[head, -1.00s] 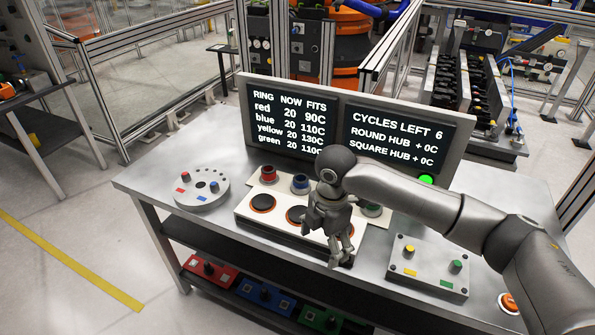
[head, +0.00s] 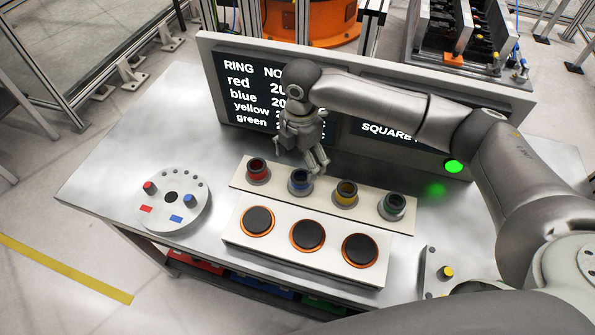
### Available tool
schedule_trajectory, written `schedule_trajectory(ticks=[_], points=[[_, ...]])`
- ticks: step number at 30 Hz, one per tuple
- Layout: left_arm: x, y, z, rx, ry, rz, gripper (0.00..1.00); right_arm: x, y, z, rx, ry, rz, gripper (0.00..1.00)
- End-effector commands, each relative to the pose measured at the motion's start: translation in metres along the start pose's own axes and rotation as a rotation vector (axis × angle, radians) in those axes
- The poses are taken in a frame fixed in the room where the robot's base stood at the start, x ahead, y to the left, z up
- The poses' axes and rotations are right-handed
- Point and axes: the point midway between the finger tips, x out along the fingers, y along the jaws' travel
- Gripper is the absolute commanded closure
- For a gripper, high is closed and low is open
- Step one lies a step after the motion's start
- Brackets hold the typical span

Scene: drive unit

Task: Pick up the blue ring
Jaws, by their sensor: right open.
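The blue ring (head: 300,181) sits on a round grey base, second from the left in the row on the white rack (head: 413,226). My right gripper (head: 318,163) is open and empty, with its fingers pointing down beside the upper right of the blue ring in the picture. The fingertips overlap the ring's edge slightly in this view; I cannot tell whether they touch it. My left gripper is out of view.
The red ring (head: 257,170) stands left of the blue one; the yellow ring (head: 346,192) and green ring (head: 393,206) stand right. A plate with three dark round pads (head: 307,235) lies in front. A display board (head: 215,60) rises behind.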

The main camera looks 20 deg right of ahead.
Motion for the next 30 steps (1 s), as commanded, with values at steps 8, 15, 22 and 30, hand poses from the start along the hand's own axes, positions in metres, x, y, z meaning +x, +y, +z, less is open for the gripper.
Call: schedule_trajectory(ticks=[8,15,22,30], points=[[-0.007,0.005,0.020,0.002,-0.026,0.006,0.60,0.030,-0.001,0.000,0.002,0.000,-0.002,0.16],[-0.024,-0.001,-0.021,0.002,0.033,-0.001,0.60,0.059,-0.002,-0.001,0.001,0.000,-0.004,0.16],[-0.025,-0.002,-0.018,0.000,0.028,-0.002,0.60,0.082,-0.001,0.000,0.001,-0.001,-0.001,0.16],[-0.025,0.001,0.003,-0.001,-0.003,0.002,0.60,0.082,-0.001,0.000,0.000,-0.001,0.000,0.27]])
